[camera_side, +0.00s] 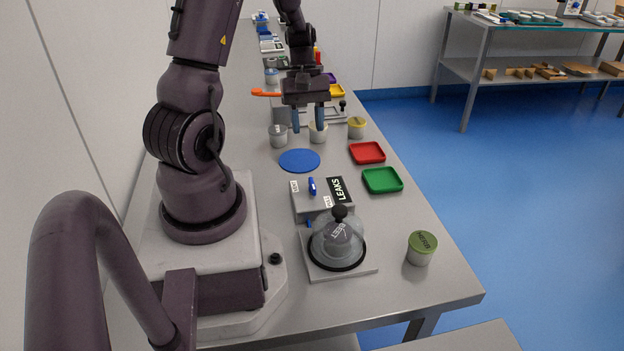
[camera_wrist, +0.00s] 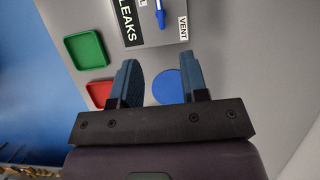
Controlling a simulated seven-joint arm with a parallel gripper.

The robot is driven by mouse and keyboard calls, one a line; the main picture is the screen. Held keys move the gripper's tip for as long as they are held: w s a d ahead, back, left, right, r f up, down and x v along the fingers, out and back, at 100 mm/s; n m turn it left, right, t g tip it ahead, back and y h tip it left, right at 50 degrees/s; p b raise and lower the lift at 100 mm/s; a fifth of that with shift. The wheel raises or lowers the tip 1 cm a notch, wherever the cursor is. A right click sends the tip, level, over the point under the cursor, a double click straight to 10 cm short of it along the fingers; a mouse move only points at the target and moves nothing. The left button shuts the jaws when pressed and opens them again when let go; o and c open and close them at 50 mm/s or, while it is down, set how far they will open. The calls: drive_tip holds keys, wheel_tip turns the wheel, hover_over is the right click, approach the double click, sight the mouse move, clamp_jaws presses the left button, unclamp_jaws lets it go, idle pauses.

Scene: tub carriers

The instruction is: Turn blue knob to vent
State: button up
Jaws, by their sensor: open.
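The blue knob (camera_side: 312,186) sits on top of a grey box (camera_side: 322,208), between a white VENT label (camera_side: 295,186) on its left and a white label (camera_side: 328,201) nearer the camera. A black LEAKS plate (camera_side: 338,189) is to its right. In the wrist view, the knob (camera_wrist: 160,14) is at the top edge, partly cut off, with the VENT label (camera_wrist: 183,28) to its lower right. Its exact pointing is unclear. My gripper (camera_side: 308,122) is open and empty, above the bench and farther back than the box. Its fingers (camera_wrist: 158,64) also show in the wrist view.
A clear dome (camera_side: 336,238) with a black knob covers a tub in front of the box. A green-lidded tub (camera_side: 421,248) stands to its right. A blue disc (camera_side: 300,160), green tray (camera_side: 382,180) and red tray (camera_side: 367,152) lie behind. Several tubs stand near my gripper.

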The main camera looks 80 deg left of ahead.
sight(313, 182)
drive_tip(key=x, duration=1.2)
drive_tip(key=shift+d+f, duration=0.15)
drive_tip(key=shift+f, duration=0.2)
clamp_jaws()
